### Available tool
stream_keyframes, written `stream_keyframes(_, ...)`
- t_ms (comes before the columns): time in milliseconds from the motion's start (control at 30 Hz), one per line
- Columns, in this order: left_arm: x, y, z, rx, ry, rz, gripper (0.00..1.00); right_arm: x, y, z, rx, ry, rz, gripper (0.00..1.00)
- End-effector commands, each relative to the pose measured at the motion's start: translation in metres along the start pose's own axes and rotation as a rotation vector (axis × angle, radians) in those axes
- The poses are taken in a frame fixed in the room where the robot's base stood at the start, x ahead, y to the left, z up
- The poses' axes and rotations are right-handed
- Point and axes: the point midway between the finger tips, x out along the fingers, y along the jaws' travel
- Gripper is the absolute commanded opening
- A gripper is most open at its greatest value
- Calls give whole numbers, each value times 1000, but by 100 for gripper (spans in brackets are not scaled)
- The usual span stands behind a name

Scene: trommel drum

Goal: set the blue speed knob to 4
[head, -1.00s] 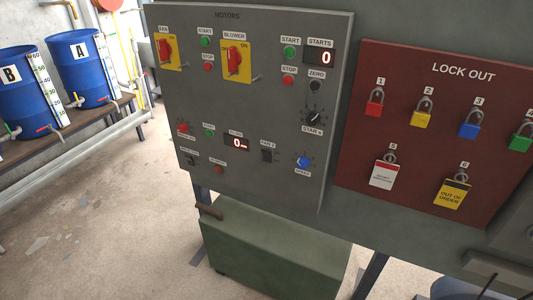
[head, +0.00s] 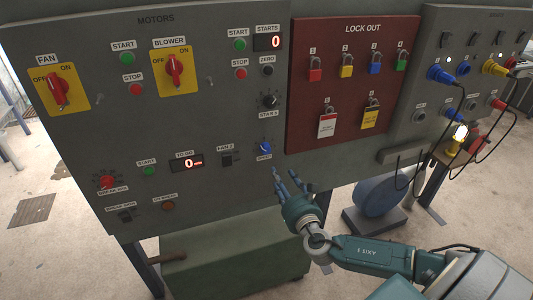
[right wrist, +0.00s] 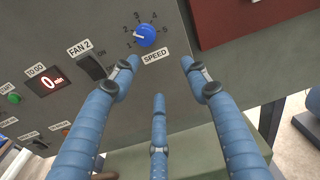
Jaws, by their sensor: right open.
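The blue speed knob (head: 265,147) is on the lower right of the grey motors panel, above its SPEED label. In the right wrist view the knob (right wrist: 144,37) sits in a dial of printed numbers, and its white mark seems to point left, toward the low numbers. My right gripper (head: 291,180) is open and empty, just below and right of the knob, with its fingers toward the panel. In the right wrist view its three blue fingers (right wrist: 158,75) are spread below the knob, apart from it. My left gripper is not in view.
The FAN 2 switch (right wrist: 92,67) and the TO GO display (head: 187,163) are left of the knob. The STAR A knob (head: 269,101) is above it. The red lock-out board (head: 335,95) with several padlocks is to the right. A green box (head: 235,262) stands below.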

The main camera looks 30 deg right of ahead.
Motion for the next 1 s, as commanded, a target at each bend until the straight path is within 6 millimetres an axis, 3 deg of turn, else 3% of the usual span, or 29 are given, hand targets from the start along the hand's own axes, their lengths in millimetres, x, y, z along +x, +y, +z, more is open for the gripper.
stream_keyframes(33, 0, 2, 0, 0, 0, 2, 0, -1, 3, 16, -46, -35, 13, 46)
stream_keyframes(100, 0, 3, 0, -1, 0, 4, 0, -1, 7, 29, -84, -64, 21, 46)
stream_keyframes(200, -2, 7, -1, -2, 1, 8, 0, 7, 8, 36, -101, -79, 22, 46)
stream_keyframes(433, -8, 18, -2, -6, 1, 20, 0, 47, 9, 40, -98, -78, 20, 46)
stream_keyframes(700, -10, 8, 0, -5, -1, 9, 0, 92, 10, 41, -95, -75, 22, 46)
stream_keyframes(1000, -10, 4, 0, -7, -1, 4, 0, 106, 11, 41, -95, -73, 23, 46)
